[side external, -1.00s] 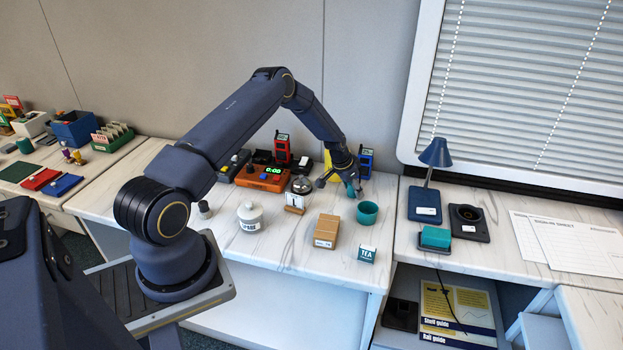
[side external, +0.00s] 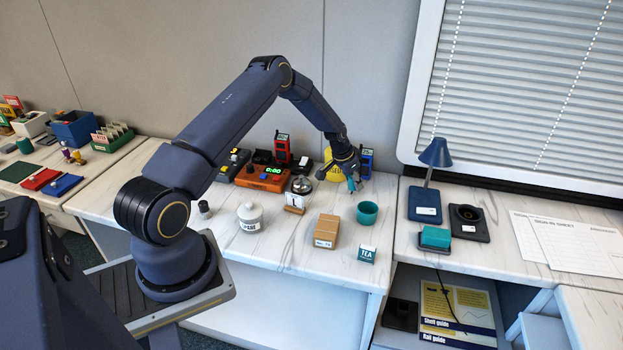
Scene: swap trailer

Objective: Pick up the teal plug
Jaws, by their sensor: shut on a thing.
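The teal plug (side external: 351,185) is a small piece between the fingers of my gripper (side external: 349,179). My gripper is shut on it, at the back of the white marbled worktop, above and behind the teal cup (side external: 367,213). The fingers hide part of the plug. It appears to be held above the worktop, but the gap beneath it is too small to judge.
A steel bell (side external: 301,185), a white lidded pot (side external: 249,215), a wooden box (side external: 326,231) and a tea box (side external: 367,254) stand nearby. A blue handheld device (side external: 366,162) is close behind my gripper. A blue lamp (side external: 434,165) stands to the right.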

